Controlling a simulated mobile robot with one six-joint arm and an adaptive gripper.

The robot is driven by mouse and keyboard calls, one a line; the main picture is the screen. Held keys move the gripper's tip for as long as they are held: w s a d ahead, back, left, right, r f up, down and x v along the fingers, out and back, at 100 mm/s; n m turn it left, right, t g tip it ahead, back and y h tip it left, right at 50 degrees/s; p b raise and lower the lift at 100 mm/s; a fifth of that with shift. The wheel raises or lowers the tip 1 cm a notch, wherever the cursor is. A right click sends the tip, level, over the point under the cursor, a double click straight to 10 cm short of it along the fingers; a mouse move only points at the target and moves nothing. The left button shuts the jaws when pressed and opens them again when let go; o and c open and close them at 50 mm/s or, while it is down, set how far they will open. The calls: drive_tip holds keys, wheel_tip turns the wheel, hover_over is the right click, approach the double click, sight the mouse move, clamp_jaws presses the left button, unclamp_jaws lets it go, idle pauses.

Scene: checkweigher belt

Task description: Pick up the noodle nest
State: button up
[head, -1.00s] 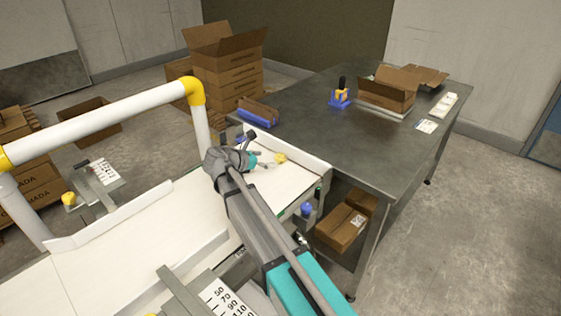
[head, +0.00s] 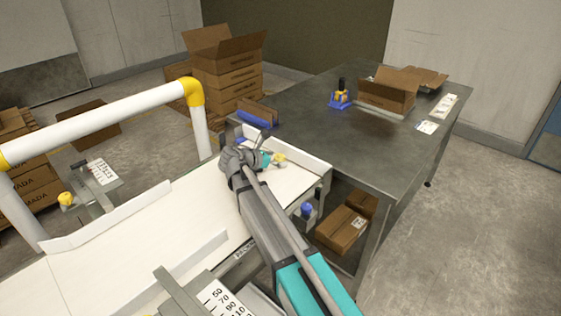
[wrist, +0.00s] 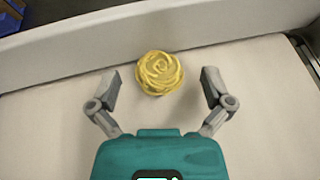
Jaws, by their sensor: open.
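The noodle nest (wrist: 159,73) is a round, yellow coil lying on the white belt, close to the low white wall at its end. In the head view the noodle nest (head: 279,158) shows as a small yellow spot just beyond my gripper. My gripper (wrist: 160,82) is open in the wrist view, with one finger on each side of the nest and a gap between each finger and it. In the head view my gripper (head: 272,160) is over the far end of the belt, partly hidden by my own wrist.
The white end wall (wrist: 100,45) runs close behind the nest. A dark metal table (head: 300,130) stands beyond it with an open carton (head: 386,92) and a blue-and-yellow tape dispenser (head: 340,97).

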idle(0.5)
drive_tip(key=c, duration=0.9)
